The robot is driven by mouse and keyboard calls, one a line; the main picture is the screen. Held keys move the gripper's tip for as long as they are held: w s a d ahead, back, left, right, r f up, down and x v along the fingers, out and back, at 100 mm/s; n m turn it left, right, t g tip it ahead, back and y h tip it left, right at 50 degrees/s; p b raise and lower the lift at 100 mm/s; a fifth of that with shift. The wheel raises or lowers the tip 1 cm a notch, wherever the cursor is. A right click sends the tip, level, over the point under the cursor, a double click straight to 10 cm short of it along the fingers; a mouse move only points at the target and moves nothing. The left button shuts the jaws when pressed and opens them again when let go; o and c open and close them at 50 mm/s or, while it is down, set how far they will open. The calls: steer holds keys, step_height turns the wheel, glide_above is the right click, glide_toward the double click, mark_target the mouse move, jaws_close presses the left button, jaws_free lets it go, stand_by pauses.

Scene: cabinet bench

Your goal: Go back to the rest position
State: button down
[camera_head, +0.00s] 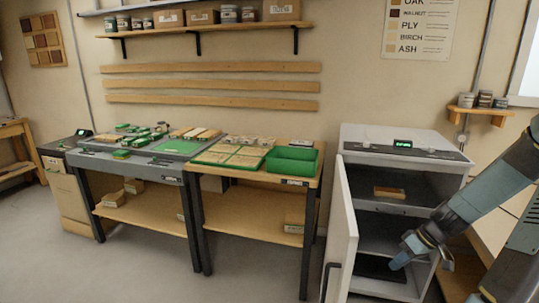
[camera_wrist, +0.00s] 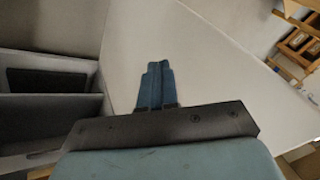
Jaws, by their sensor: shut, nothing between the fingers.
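My gripper (camera_head: 397,262) is low at the front of the open white cabinet (camera_head: 402,139), by its lower compartment. In the wrist view my gripper (camera_wrist: 156,68) is shut, with its two blue fingers together and nothing between them. The cabinet door (camera_head: 342,232) stands open to the left of the opening. A pale panel, apparently this door (camera_wrist: 125,42), lies behind the fingers in the wrist view. A small wooden block (camera_head: 389,192) lies on the cabinet's upper shelf. I cannot tell whether the fingers touch the cabinet.
Left of the cabinet stands a wooden bench (camera_head: 312,183) with green trays (camera_head: 291,160) on it. A grey worktable (camera_head: 87,161) with small green items is farther left. A wall shelf (camera_head: 238,28) holds cans and boxes. The floor (camera_head: 150,262) in front is clear.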

steer(key=s+a+r+m+h, duration=0.1)
steer(key=s+a+r+h, duration=0.1)
steer(key=a+r, duration=0.35)
steer(key=s+a+r+h, duration=0.1)
steer(key=a+r+h, duration=0.1)
steer(key=r, duration=0.6)
steer(key=s+a+r+m+h, duration=0.1)
steer(key=s+a+r+h, duration=0.1)
steer(key=a+r, duration=0.35)
steer(key=s+a+r+m+t, duration=0.2)
steer(key=s+a+r+t, duration=0.1)
steer(key=s+r, duration=0.8)
steer(key=shift+s+a+r+m+t, duration=0.35)
steer(key=shift+r+t, duration=0.15)
steer(key=shift+r, duration=0.75)
